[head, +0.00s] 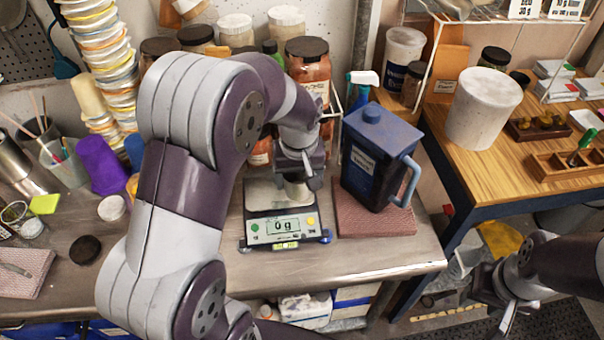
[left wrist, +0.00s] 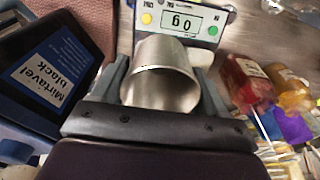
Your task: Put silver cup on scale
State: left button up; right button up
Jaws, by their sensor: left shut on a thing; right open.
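The silver cup (left wrist: 160,78) is held between the fingers of my left gripper (left wrist: 163,88), with its open mouth facing the left wrist camera. In the head view, my left gripper (head: 298,178) is over the rear of the scale (head: 284,228), and only a small part of the cup (head: 296,191) shows below it. The display reads 0 g; the scale also shows in the left wrist view (left wrist: 183,20). I cannot tell any gap between cup and plate. My right gripper (head: 503,302) is open and empty at lower right, away from the bench.
A dark blue lidded pitcher (head: 372,155) stands on a reddish cloth (head: 388,221) right of the scale. Jars (head: 308,65) crowd behind it. A purple cup (head: 101,165) and stacked tubs (head: 100,35) stand left. Bare bench (head: 340,268) lies in front of the scale.

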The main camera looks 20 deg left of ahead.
pick_arm(q)
jog(key=shift+w+a, duration=0.15)
jog(key=shift+w, duration=0.15)
jog(key=shift+n, duration=0.3)
jog(key=w+a+f+p, duration=0.1)
jog(key=w+a+f, duration=0.1)
jog(key=a, duration=0.1)
jog(key=w+a+f+p, duration=0.1)
jog(key=w+a+f, duration=0.1)
jog(key=a, duration=0.1)
jog(key=w+a+f+p, duration=0.1)
jog(key=w+a+f, duration=0.2)
jog(key=shift+p, duration=0.4)
jog(key=f, duration=0.1)
jog(key=f+p, duration=0.1)
jog(key=f, duration=0.1)
jog(key=shift+s+f+p, duration=0.2)
jog(key=shift+s+p, duration=0.1)
jog(key=shift+p, duration=0.05)
jog(key=shift+w+a+f, duration=0.1)
jog(key=shift+w+f, duration=0.05)
jog(key=shift+f, duration=0.3)
jog(key=o, duration=1)
